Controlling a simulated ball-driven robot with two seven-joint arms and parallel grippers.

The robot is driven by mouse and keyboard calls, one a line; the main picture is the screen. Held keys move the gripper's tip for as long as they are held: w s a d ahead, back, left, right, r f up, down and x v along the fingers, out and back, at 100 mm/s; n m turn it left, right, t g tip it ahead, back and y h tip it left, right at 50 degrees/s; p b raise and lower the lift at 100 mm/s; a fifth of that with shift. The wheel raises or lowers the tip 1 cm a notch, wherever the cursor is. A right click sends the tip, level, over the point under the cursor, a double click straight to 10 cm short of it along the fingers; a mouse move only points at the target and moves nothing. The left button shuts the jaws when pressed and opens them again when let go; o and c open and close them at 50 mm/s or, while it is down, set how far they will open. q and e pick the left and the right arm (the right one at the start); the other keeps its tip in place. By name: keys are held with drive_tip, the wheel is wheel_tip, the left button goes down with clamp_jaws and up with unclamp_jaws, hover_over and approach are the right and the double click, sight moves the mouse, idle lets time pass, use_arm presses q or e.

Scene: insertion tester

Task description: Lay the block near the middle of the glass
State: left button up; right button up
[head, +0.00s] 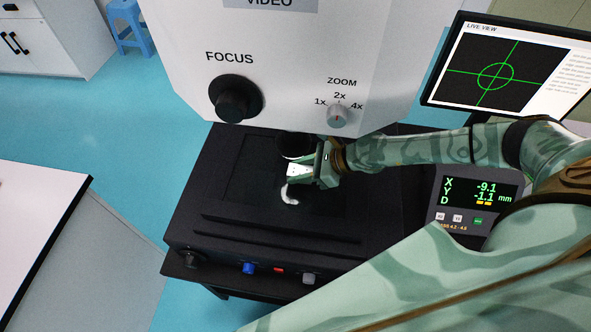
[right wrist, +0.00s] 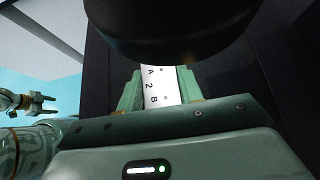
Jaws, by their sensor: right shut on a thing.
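My right gripper (head: 297,170) is over the black stage, below the lens. It is shut on a small white block (head: 300,171).
The black lens barrel (right wrist: 170,30) hangs close above the block. The white machine head (head: 285,65) overhangs the stage. A white curved mark (head: 289,195), perhaps a reflection, shows on the stage. The readout (head: 478,195) gives X -9.1, Y -1.1. A monitor (head: 505,70) shows a green crosshair.

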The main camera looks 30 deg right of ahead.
drive_tip(key=shift+b+x, duration=0.45)
drive_tip(key=shift+x, duration=0.65)
drive_tip(key=shift+d+f, duration=0.15)
drive_tip(key=shift+d, duration=0.05)
drive_tip(key=shift+s, duration=0.1)
drive_tip(key=o, duration=1.1)
drive_tip(key=v, duration=1)
drive_tip(key=shift+s+d+r, duration=0.2)
drive_tip(key=shift+r, duration=0.05)
drive_tip(key=shift+s+d+r, duration=0.3)
drive_tip(key=shift+d+r, duration=0.05)
drive_tip(key=shift+r, duration=0.1)
